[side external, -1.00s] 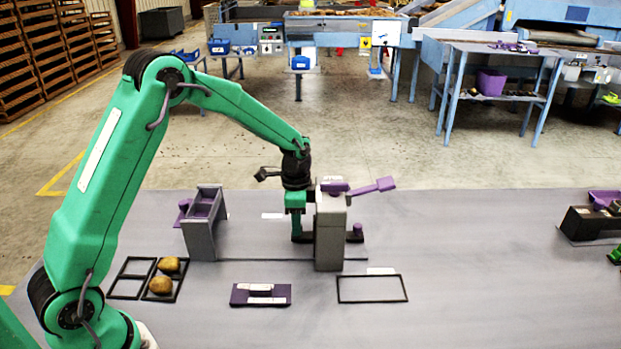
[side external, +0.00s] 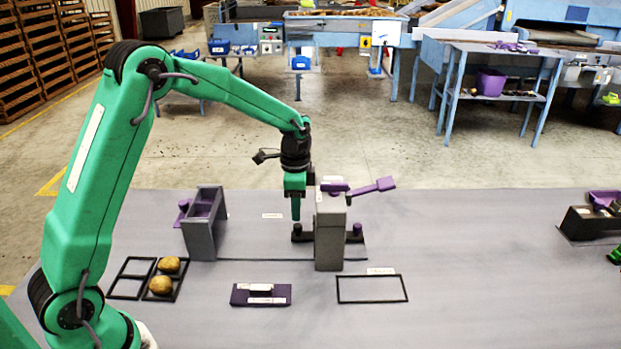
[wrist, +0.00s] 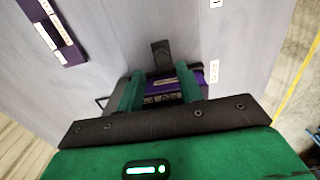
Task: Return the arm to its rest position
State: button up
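My gripper (side external: 295,212) hangs pointing down in the side external view, just left of the grey post-like unit (side external: 329,235) with a purple lever (side external: 372,187). Its fingertips are above a low dark base (side external: 301,236) and apart from it. In the wrist view, my two green fingers (wrist: 157,76) stand apart with a clear gap. A purple labelled block (wrist: 160,99) shows behind that gap, below the fingers. Nothing is visibly held. My arm is bent high at the elbow and reaches right over the table.
A grey holder with purple parts (side external: 203,226) stands left of my gripper. In front lie two potatoes (side external: 164,275) in a black-framed cell, a purple plate (side external: 246,299) and an empty black frame (side external: 372,301). The table (side external: 480,285) is mostly clear at right.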

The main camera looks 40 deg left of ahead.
jog(key=shift+w+d+r, duration=0.1)
jog(key=shift+w+r, duration=0.1)
jog(key=shift+r, duration=0.05)
jog(key=s+d+r+n+t, duration=0.2)
jog(key=s+r+n+t, duration=0.3)
jog(key=s+r, duration=1.25)
jog(key=s+f+n, duration=0.2)
jog(key=s+n, duration=0.2)
jog(key=s, duration=0.5)
jog(key=shift+d+t, duration=0.3)
jog(key=shift+d, duration=0.05)
